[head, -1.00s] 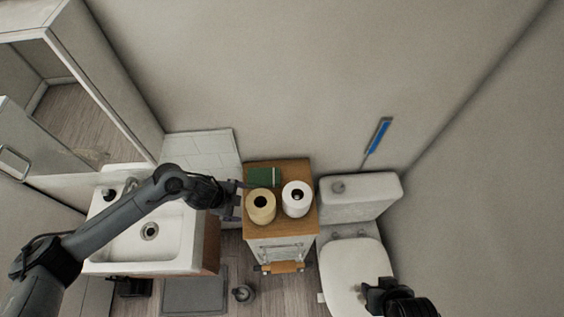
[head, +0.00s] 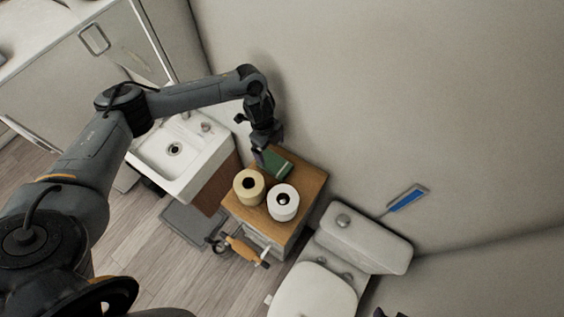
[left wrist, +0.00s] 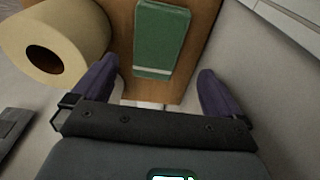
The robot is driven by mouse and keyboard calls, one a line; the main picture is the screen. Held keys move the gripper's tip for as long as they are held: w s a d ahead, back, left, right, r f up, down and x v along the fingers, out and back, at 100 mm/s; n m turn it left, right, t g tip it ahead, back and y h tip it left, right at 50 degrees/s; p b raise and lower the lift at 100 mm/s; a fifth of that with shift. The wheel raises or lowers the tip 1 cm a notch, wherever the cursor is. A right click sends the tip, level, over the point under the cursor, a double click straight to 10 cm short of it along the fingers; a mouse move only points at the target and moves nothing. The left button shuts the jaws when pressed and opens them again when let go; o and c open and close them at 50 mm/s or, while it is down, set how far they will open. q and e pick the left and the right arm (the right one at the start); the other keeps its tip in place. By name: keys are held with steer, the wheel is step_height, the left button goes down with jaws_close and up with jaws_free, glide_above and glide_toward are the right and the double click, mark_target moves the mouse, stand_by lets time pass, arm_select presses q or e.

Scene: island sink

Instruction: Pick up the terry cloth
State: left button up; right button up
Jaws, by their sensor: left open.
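The terry cloth (head: 278,163) appears to be the green folded piece with a pale stripe, lying flat on the wooden cabinet top. It also shows in the left wrist view (left wrist: 160,38), at top centre. My left gripper (head: 262,158) is just above the cabinet top at the cloth's left edge and partly hides it. In the left wrist view its two fingers (left wrist: 155,85) are spread apart with nothing between them, and the cloth lies beyond them. Only a small dark part, probably of my right gripper (head: 384,313), shows at the bottom edge.
A yellowish roll (head: 249,187) and a white roll (head: 283,203) stand close to the cloth on the cabinet (head: 298,225). The sink (head: 185,160) is to the left, the toilet (head: 315,292) to the right. A wall rises behind. A blue-headed item (head: 407,200) is near the toilet tank.

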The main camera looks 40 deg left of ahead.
mark_target(274, 163)
arm_select(q)
steer(key=f, duration=0.3)
steer(key=shift+s+d+f, duration=0.1)
steer(key=shift+d+f, duration=0.15)
steer(key=shift+f, duration=0.05)
steer(key=f, duration=0.2)
steer(key=d+f+p, duration=0.1)
steer(key=f, duration=0.1)
steer(key=shift+d, duration=0.2)
steer(key=shift+f, duration=0.6)
steer(key=c, duration=0.9)
steer(key=shift+o, duration=0.2)
steer(key=shift+r, duration=5.05)
